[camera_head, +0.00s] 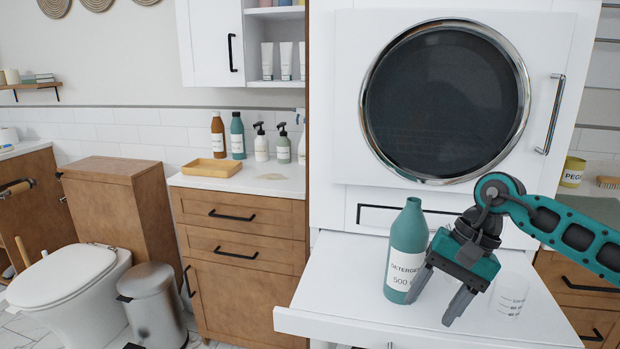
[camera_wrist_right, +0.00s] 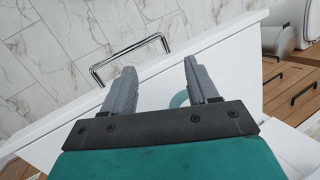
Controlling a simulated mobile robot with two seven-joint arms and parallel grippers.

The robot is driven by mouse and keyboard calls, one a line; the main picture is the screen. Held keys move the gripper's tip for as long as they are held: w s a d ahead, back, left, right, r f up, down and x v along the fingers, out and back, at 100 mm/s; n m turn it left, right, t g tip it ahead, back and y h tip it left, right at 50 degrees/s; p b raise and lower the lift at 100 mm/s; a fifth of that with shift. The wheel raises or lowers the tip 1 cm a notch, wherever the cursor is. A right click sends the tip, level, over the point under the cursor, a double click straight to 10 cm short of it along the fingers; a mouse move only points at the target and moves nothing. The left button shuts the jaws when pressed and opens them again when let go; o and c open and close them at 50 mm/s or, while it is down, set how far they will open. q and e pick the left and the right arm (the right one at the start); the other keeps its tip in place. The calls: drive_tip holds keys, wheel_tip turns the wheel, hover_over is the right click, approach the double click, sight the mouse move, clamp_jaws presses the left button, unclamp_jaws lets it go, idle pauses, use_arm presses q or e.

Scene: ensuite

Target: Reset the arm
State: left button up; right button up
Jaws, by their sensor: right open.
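My right gripper (camera_head: 433,305) is open and empty, pointing down over the white pull-out shelf (camera_head: 345,305). Its two grey fingers also show spread apart in the right wrist view (camera_wrist_right: 158,68). A teal detergent bottle (camera_head: 405,240) stands upright on the shelf, just left of and partly behind the gripper. I cannot tell whether they touch. A clear measuring cup (camera_head: 510,294) stands on the shelf to the right of the gripper. A teal curved edge shows behind one finger in the wrist view; I cannot tell what it is. My left gripper is out of view.
A white machine with a round dark door (camera_head: 445,100) and a handle (camera_head: 551,115) rises behind the shelf. A counter with several bottles and a wooden tray (camera_head: 212,168) is left. A toilet (camera_head: 70,275) and bin (camera_head: 152,303) stand farther left. The shelf's front left is clear.

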drive_tip(key=s+a+r+m+t+y+p, duration=0.1)
drive_tip(key=s+a+m+y, duration=0.2)
drive_tip(key=a+m+y, duration=0.6)
drive_tip(key=s+a+r+m+t+y, duration=0.1)
drive_tip(key=s+a+m+y, duration=0.5)
drive_tip(key=a, duration=0.5)
drive_tip(key=w+d+f+m+t+h+p, duration=0.1)
drive_tip(key=d+f+m+t+h, duration=0.3)
drive_tip(key=m, duration=0.8)
drive_tip(key=w+d+f+m+t+h, duration=0.1)
drive_tip(key=d+f+m+t+h, duration=0.35)
drive_tip(key=m, duration=0.75)
drive_tip(key=w+d+f+m+t+h+p, duration=0.1)
drive_tip(key=d+f+m+t+h, duration=0.15)
drive_tip(key=m+t, duration=0.7)
drive_tip(key=s+d+f+m+g+h, duration=0.3)
drive_tip(key=s+f+m+g, duration=0.1)
drive_tip(key=s+f+m, duration=0.2)
drive_tip(key=s+d+f+m+g+h, duration=0.3)
drive_tip(key=s+f+m, duration=0.4)
drive_tip(key=m, duration=0.3)
drive_tip(key=shift+d+f+g+h, duration=0.35)
drive_tip(key=shift+d+g, duration=0.15)
drive_tip(key=shift+g, duration=0.2)
